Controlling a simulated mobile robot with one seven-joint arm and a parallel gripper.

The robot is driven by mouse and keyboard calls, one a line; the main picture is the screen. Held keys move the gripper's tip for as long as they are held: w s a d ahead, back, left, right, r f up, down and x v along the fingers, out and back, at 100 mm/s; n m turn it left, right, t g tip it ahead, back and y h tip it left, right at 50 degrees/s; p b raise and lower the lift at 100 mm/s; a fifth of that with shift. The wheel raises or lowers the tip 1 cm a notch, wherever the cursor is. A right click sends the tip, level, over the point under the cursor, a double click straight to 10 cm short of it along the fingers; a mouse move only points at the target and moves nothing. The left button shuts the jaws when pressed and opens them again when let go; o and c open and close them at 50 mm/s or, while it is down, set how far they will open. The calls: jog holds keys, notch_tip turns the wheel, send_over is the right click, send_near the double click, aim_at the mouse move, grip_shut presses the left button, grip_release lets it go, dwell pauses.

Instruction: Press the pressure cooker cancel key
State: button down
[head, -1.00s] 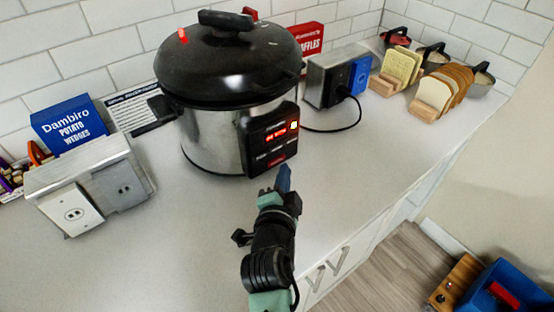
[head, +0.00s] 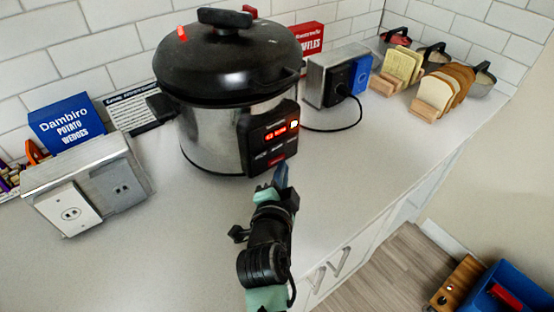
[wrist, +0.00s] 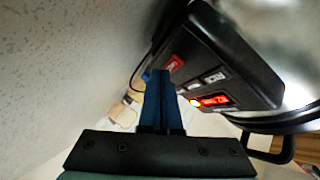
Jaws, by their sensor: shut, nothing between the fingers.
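The pressure cooker (head: 212,135) stands on the counter with its black lid on. Its black control panel (head: 258,150) faces front right, with a lit red display (head: 282,130) and several small keys. A red key (wrist: 175,63) shows near the panel's lower end in the wrist view. My gripper (head: 281,172) is just in front of the panel's lower part, its blue fingers shut and empty. In the wrist view the fingers (wrist: 163,82) point up beside the red key; whether they touch the panel I cannot tell.
A grey outlet box (head: 90,186) stands at left, with a blue potato wedges box (head: 66,124) behind. Another outlet box (head: 336,76) with a plugged cord and bread racks (head: 432,93) are at right.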

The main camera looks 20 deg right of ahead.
jog(key=shift+w+a+b, duration=0.15)
jog(key=shift+w+b, duration=0.2)
jog(key=shift+b, duration=0.05)
dwell(0.5)
jog(key=shift+s, duration=0.15)
jog(key=shift+s+d, duration=0.3)
jog(key=shift+s, duration=0.3)
jog(key=shift+s+d+p, duration=0.3)
jog(key=shift+s+p, duration=0.1)
jog(key=shift+s, duration=0.4)
jog(key=shift+s+d+p, duration=0.25)
jog(key=shift+s+p, duration=0.2)
jog(key=shift+s, duration=0.3)
jog(key=shift+s+d+p, duration=0.3)
jog(key=shift+s+p, duration=0.1)
jog(key=shift+s, duration=0.4)
